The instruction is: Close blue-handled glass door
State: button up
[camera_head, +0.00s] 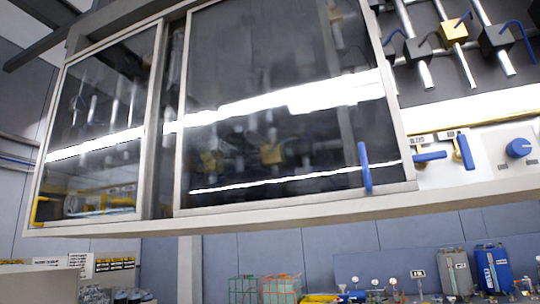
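The blue-handled glass door (280,125) is a pale-framed sliding panel in the middle of a wide cabinet, seen from below and tilted. Its upright blue handle (365,167) is at the door's lower right corner. To the right of this door the cabinet front is open, baring pipes and valves. My gripper is not in view, so its state and its distance from the handle do not show.
A second glass door (95,130) with a yellow handle (38,210) is at left. Blue levers (430,156) and a blue knob (518,148) are right of the blue handle. Blue and grey canisters (492,270) and wire baskets (280,289) stand below.

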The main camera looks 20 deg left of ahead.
aim_at(412, 184)
jog(key=u, duration=0.05)
jog(key=i, duration=0.95)
jog(key=z, duration=0.1)
